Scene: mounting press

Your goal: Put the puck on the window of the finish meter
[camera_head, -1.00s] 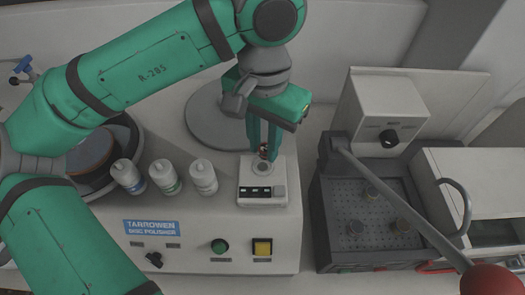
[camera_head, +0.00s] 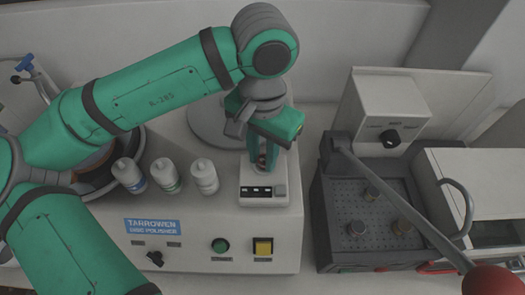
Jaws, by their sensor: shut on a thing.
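My gripper (camera_head: 260,160) points down over the back part of the small white finish meter (camera_head: 264,191), which sits on top of the disc polisher. Its fingers are shut on the puck (camera_head: 262,157), a small reddish-brown and dark piece showing between the fingertips. The puck is at or just above the meter's window, which the fingers and puck hide. I cannot tell whether the puck touches it. The meter's dark display and a button face the front.
Several white bottles (camera_head: 204,176) stand left of the meter on the polisher (camera_head: 190,226). A dark press (camera_head: 372,215) with a long red-knobbed lever (camera_head: 420,226) is on the right. A drawer unit (camera_head: 485,183) stands beyond it.

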